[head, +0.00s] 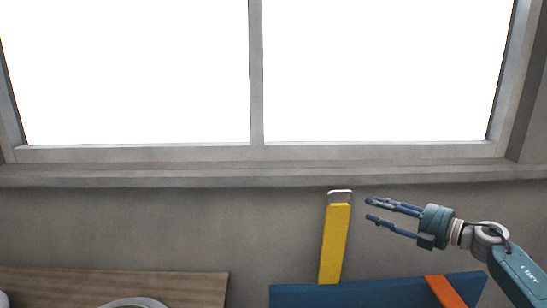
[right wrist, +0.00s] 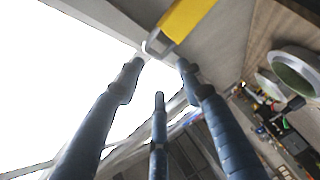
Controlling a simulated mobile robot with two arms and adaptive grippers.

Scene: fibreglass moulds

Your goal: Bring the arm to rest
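My right arm comes in from the right in the head view. Its right gripper (head: 369,209) points left, with its fingers spread and nothing visible between them. In the right wrist view the gripper (right wrist: 160,70) also shows its dark blue fingers apart. A yellow bar (head: 334,245) with a metal loop (head: 340,194) at its top stands nearly upright, just left of the fingertips in the head view. The yellow bar (right wrist: 188,20) also shows beyond the fingertips in the right wrist view, with no clear contact. My left gripper is not in view.
A blue panel or box (head: 330,294) with an orange strip (head: 444,291) lies below the right gripper. A wooden surface (head: 60,285) bears a round dish (head: 135,302) at lower left. Behind are a grey wall (head: 150,225) and a bright window. The wall area to the left is clear.

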